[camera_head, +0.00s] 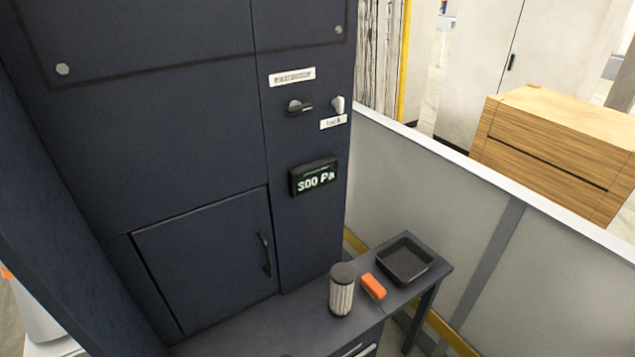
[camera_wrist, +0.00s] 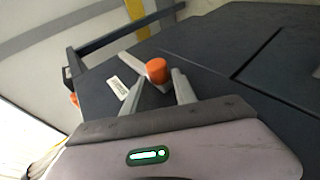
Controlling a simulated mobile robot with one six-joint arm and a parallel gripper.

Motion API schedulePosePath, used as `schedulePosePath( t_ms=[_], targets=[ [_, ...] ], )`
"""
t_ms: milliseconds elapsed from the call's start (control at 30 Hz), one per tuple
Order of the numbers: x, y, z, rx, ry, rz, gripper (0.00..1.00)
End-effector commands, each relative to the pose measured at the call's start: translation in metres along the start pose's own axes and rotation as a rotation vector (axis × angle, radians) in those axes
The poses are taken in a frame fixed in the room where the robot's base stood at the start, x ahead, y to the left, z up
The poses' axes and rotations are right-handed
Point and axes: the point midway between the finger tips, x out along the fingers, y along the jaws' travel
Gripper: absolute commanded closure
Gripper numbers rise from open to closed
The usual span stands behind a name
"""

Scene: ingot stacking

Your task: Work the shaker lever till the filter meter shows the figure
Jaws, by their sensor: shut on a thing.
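The filter meter (camera_head: 314,177) on the dark cabinet reads 300 Pa in pale green figures. In the wrist view, an orange knob, which I take to be the end of the shaker lever (camera_wrist: 157,71), stands out from a dark panel. My gripper (camera_wrist: 160,86) is shut on it, with its two pale fingers on either side. The fingers partly hide the lever's shaft. A small white label (camera_wrist: 118,88) is on the panel beside it; its print is too small to read. My gripper and the lever are not in the head view.
The cabinet door (camera_head: 205,262) is closed. An extractor switch (camera_head: 298,107) sits above the meter. A grey partition (camera_head: 430,190) stands to the right.

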Motion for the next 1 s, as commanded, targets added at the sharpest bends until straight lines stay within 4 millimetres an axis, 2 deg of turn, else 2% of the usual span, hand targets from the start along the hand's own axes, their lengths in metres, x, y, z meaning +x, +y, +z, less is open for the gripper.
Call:
schedulePosePath(
  t_ms=[167, 200, 267, 567, 1000],
  targets=[
    [-0.001, 0.003, -0.004, 0.010, 0.004, 0.007, 0.92],
    [-0.001, 0.003, -0.004, 0.010, 0.004, 0.007, 0.62],
    [-0.001, 0.003, -0.004, 0.009, 0.004, 0.006, 0.53],
    [-0.003, 0.002, -0.002, 0.003, 0.002, 0.003, 0.53],
    [-0.053, 0.002, -0.002, 0.001, 0.003, 0.001, 0.53]
  ],
)
